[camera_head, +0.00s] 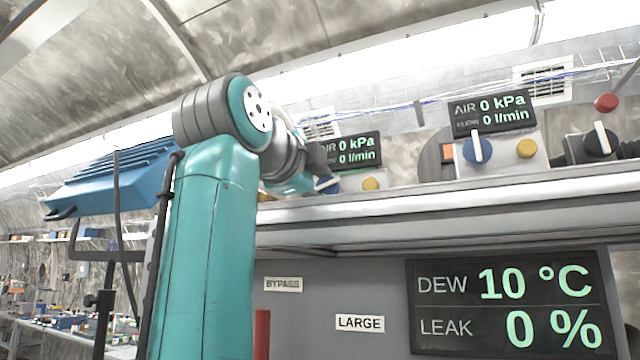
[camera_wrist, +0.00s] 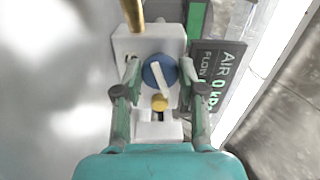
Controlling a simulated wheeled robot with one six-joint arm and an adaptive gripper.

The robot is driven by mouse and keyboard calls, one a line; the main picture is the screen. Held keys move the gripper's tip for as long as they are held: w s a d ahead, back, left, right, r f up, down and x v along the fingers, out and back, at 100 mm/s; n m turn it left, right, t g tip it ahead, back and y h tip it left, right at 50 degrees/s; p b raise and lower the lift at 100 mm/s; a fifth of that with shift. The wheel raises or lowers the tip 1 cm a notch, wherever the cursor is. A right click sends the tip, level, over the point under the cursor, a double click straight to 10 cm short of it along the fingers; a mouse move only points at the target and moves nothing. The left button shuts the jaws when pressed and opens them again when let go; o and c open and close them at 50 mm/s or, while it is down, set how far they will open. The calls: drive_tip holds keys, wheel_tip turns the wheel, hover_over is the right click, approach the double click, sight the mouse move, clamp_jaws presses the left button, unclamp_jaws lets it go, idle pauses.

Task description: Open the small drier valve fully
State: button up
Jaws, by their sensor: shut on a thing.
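In the wrist view a round blue valve knob (camera_wrist: 147,77) with a white bar handle sits on a white box (camera_wrist: 125,46). The bar lies slanted. My gripper (camera_wrist: 158,74) has one finger on each side of the knob and is shut on it. In the head view my gripper (camera_head: 318,178) is at the left white box (camera_head: 349,184), and the arm hides most of that knob. No label on this box is readable, so I cannot tell its name.
A yellow knob (camera_wrist: 159,103) sits close to the blue one. The display (camera_head: 357,150) beside it reads 0 kPa and 0 l/min. A second blue knob (camera_head: 470,152) stands further right. The lower panel (camera_head: 507,305) reads dew 10 °C and leak 0 %.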

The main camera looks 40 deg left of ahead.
drive_tip(key=shift+f+n, duration=0.15)
drive_tip(key=shift+n, duration=1.55)
drive_tip(key=o, duration=1.1)
drive_tip(key=shift+o, duration=0.2)
drive_tip(key=shift+v, duration=3.75)
